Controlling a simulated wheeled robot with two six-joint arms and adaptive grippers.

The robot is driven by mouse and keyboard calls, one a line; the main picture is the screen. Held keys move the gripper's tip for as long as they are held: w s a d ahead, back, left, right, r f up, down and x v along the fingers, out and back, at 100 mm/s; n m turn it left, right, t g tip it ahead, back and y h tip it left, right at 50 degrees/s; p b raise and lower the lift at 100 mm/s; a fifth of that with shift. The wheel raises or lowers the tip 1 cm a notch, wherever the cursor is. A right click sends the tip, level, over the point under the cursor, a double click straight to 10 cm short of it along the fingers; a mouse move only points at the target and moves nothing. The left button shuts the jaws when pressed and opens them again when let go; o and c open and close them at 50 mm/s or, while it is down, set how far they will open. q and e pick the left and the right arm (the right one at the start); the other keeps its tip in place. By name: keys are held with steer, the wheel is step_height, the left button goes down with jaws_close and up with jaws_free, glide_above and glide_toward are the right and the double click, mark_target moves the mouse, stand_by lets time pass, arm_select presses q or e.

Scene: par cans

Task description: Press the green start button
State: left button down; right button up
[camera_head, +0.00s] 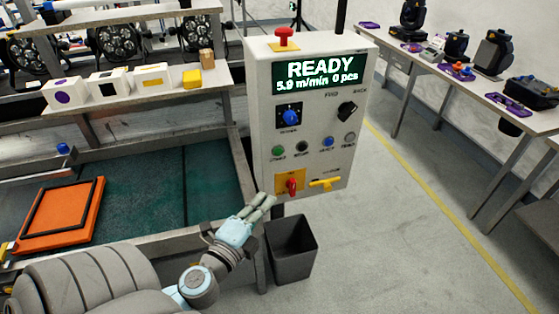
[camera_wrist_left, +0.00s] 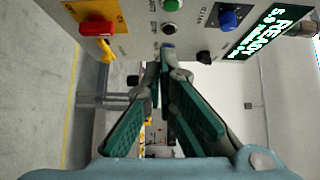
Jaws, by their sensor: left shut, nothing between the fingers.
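The green start button (camera_head: 278,152) is the leftmost of a row of small round buttons on the front of a light grey control box (camera_head: 350,160). It also shows at the top edge of the left wrist view (camera_wrist_left: 172,5), partly cut off. My left gripper (camera_head: 268,201) is shut and empty. In the head view its fingertips are below the button, near the box's lower left corner. In the left wrist view the fingertips (camera_wrist_left: 166,64) point toward the panel, and the green button lies beyond them. I cannot tell the exact gap. My right gripper is not in view.
A red mushroom button (camera_head: 284,40) tops the box. The display (camera_head: 320,73) reads "READY". A red switch (camera_head: 292,186) and yellow handle (camera_head: 324,184) sit low on the panel. A dark bin (camera_head: 291,249) stands below. A conveyor (camera_head: 150,185) carries an orange tray (camera_head: 62,231).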

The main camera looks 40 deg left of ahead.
arm_select(q)
steer(key=r, duration=0.1)
steer(key=p, duration=0.4)
glide_toward(278, 152)
steer(key=w+d, duration=0.4)
steer(key=w+a, duration=0.1)
steer(key=w+a+f, duration=0.1)
steer(key=w+a, duration=0.1)
steer(key=shift+w+f+b, duration=0.1)
steer(key=shift+b, duration=0.25)
